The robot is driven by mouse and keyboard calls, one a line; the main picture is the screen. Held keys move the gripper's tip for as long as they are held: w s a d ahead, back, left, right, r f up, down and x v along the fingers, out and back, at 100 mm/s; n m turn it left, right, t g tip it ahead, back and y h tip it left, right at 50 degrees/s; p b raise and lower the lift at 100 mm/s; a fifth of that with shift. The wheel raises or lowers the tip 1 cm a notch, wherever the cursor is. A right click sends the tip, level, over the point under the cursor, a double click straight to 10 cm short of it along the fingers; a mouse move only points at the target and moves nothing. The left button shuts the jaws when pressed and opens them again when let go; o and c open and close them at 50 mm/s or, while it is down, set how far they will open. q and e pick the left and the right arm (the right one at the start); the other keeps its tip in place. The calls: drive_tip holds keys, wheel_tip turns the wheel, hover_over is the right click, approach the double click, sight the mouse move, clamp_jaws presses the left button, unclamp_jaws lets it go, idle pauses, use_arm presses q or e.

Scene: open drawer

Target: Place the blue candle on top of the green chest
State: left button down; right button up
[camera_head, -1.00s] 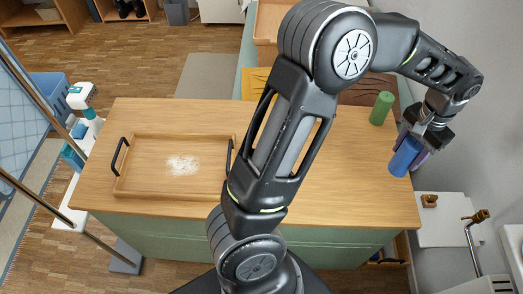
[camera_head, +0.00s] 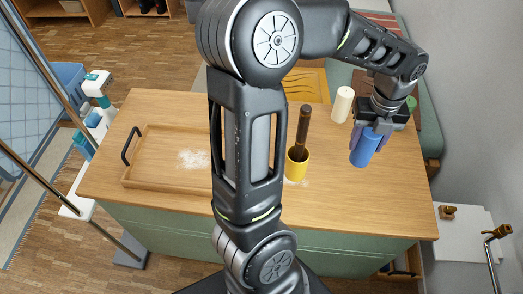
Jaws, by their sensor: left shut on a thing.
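The blue candle (camera_head: 364,149) is held upright, tilted slightly, over the right part of the wooden top of the green chest (camera_head: 330,244). My left gripper (camera_head: 372,132) points down and is shut on the candle's upper part. I cannot tell whether the candle's lower end touches the chest top. My left arm rises through the middle of the view and hides part of the chest top. My right gripper is not in view.
A cream candle (camera_head: 342,104) stands left of the gripper, and a green candle (camera_head: 411,103) is partly hidden behind it. A wooden tray (camera_head: 150,182) lies on the left. The chest's front right top is clear.

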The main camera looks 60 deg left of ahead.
sight(359, 156)
use_arm(q)
drive_tip(key=shift+s+a, duration=0.1)
idle(0.5)
drive_tip(key=shift+f, duration=3.15)
drive_tip(key=shift+f, duration=1.85)
drive_tip(key=shift+f, duration=0.1)
drive_tip(key=c, duration=0.7)
unclamp_jaws()
drive_tip(key=shift+o, duration=0.2)
wheel_tip(359, 156, up, 12)
drive_tip(key=shift+r, duration=0.1)
